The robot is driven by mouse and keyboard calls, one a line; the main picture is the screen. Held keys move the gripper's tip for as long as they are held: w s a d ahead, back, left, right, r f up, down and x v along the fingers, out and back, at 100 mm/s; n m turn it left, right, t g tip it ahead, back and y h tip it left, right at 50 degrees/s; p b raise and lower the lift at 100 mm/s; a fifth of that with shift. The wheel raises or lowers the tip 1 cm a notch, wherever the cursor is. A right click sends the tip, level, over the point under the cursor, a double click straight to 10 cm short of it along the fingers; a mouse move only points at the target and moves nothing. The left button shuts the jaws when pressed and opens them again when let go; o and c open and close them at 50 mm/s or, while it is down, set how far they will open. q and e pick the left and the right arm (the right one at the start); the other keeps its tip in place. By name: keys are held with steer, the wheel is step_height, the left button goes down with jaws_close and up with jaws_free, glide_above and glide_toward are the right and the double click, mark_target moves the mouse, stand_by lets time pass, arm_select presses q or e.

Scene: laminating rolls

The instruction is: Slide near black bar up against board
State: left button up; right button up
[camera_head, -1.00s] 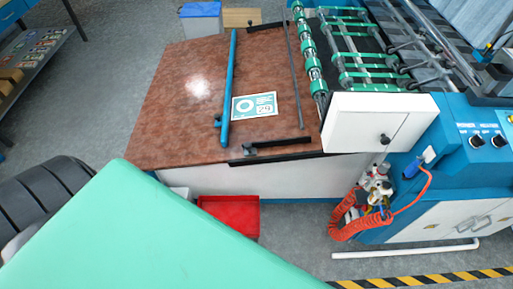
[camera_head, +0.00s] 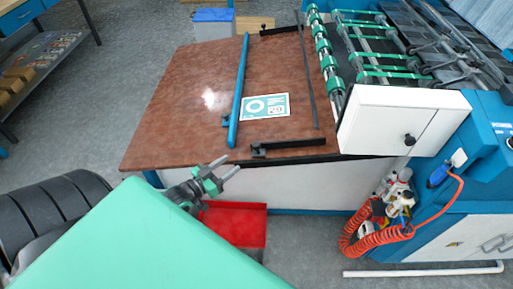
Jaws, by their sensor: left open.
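The near black bar (camera_head: 298,144) lies flat along the near edge of the brown table, with a small dark block at its left end. The board (camera_head: 264,106), a small white-and-teal printed sheet marked 29, lies flat beyond it. Brown tabletop shows between bar and board, so they are apart. My left gripper (camera_head: 230,167) is just in front of the table's near edge, left of the bar's block. Its two grey fingers are spread, with nothing between them, and it does not touch the bar. My right gripper is not in view.
A blue bar (camera_head: 239,90) stands along the board's left side. A far black bar (camera_head: 280,31) lies at the back, and a thin dark rod (camera_head: 308,85) lies right of the board. The white machine box (camera_head: 375,123) borders the right. The table's left part (camera_head: 180,110) is clear.

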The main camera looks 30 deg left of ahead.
mark_target(254, 147)
arm_select(q)
steer(key=x, duration=1.2)
steer(key=shift+w+d, duration=0.1)
steer(key=shift+w, duration=0.5)
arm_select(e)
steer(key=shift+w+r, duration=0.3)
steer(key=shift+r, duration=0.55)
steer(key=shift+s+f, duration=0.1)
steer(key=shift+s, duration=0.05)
arm_select(q)
jaws_close()
steer(key=shift+w+b, duration=0.15)
steer(key=shift+b, duration=0.15)
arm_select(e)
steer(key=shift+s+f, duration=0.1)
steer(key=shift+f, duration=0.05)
